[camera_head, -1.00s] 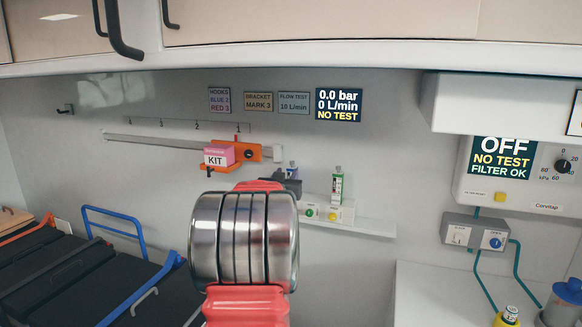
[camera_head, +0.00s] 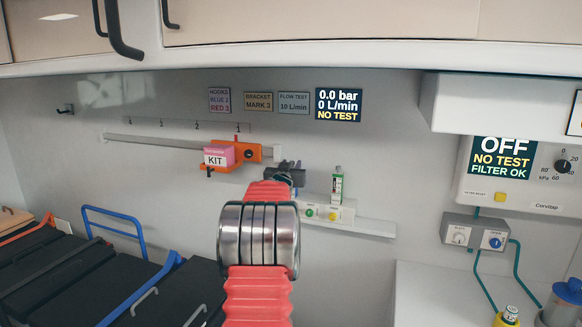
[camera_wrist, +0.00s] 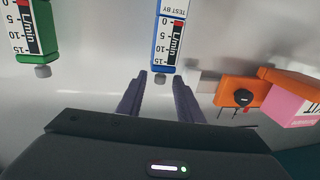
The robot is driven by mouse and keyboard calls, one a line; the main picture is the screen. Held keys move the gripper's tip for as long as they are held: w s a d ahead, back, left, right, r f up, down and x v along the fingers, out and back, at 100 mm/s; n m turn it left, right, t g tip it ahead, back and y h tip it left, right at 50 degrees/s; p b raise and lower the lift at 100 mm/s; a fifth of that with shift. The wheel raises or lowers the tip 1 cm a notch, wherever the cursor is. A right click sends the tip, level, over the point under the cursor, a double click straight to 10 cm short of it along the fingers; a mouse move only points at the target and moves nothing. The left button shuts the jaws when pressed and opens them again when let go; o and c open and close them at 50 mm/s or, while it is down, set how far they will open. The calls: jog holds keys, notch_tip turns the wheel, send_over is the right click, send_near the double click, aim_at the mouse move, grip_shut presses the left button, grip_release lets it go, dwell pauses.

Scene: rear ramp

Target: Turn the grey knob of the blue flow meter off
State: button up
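The blue flow meter (camera_wrist: 169,40) shows in the wrist view, which is upside down, with its L/min scale. Its grey knob (camera_wrist: 160,78) sits at its end, between my fingertips. My gripper (camera_wrist: 159,80) is open, one finger on each side of the knob; contact cannot be told. In the head view my gripper (camera_head: 285,176) is dark, at the wall shelf, and largely hides the blue meter. The display (camera_head: 339,105) reads 0.0 bar, 0 L/min, NO TEST.
A green flow meter (camera_head: 337,184) stands to the right, above a box with green and yellow buttons (camera_head: 328,213). An orange bracket (camera_head: 247,153) with a pink KIT box (camera_head: 219,155) is on the rail at left. The white shelf (camera_head: 376,227) extends right.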

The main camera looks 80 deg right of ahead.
grip_shut()
dwell(0.4)
jog(key=shift+d, duration=0.1)
jog(key=shift+s+n+t+y, duration=0.15)
jog(key=shift+n+t+y, duration=0.1)
jog(key=shift+n+t, duration=0.5)
jog(key=shift+s+n+t+y, duration=0.2)
jog(key=shift+n+t, duration=0.25)
jog(key=shift+t, duration=0.6)
jog(key=shift+s+n+t+y, duration=0.15)
jog(key=shift+n+t+y, duration=0.1)
jog(key=shift+n+t, duration=0.5)
jog(key=shift+s+d+n+t+y, duration=0.15)
jog(key=shift+n+t+y, duration=0.65)
jog(key=shift+t, duration=0.5)
jog(key=shift+s+d+n+t+y, duration=0.15)
jog(key=shift+n+t+y, duration=0.65)
jog(key=shift+t, duration=0.45)
grip_release()
jog(key=shift+a, duration=0.1)
